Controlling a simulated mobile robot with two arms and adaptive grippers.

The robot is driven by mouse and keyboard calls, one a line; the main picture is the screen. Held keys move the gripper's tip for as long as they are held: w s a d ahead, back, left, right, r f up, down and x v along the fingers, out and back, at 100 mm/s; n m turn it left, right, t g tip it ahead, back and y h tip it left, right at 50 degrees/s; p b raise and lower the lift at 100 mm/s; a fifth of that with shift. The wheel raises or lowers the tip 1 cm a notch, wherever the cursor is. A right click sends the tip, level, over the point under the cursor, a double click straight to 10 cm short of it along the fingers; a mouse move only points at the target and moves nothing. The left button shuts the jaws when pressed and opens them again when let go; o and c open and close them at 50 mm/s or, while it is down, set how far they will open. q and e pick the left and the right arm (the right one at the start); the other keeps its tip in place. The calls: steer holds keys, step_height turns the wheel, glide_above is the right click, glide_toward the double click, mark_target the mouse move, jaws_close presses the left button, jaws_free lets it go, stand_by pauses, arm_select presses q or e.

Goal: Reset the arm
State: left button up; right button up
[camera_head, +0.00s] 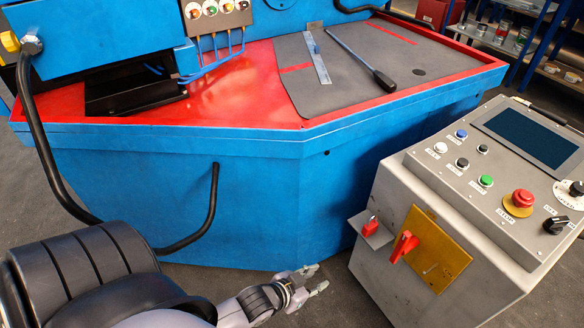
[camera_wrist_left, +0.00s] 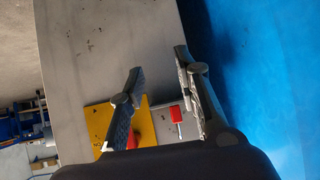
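My left gripper (camera_head: 314,280) is low in front of the blue machine base in the head view, left of the grey control cabinet (camera_head: 370,282). It touches nothing that I can see. In the left wrist view the two fingers of my left gripper (camera_wrist_left: 160,75) are spread apart with nothing between them. Behind the fingers I see the grey cabinet side (camera_wrist_left: 110,40), a yellow plate (camera_wrist_left: 143,140) and part of a red piece. My right gripper is in neither view.
The blue machine (camera_head: 240,180) has a red top with a grey mat (camera_head: 345,80), a ruler (camera_head: 318,58) and a black-handled rod (camera_head: 362,57). The cabinet carries a red switch handle (camera_head: 404,246), a padlock (camera_head: 371,226), buttons and a screen. A black hose (camera_head: 45,150) hangs at left.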

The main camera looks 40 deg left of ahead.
arm_select(q)
steer(key=s+d+f+g+y, duration=0.1)
steer(key=s+f+g, duration=0.2)
steer(key=s+g, duration=0.4)
steer(key=s, duration=0.4)
steer(key=shift+s+f+n+g+y, duration=0.2)
steer(key=shift+s+n+g+y, duration=0.1)
steer(key=shift+y, duration=0.1)
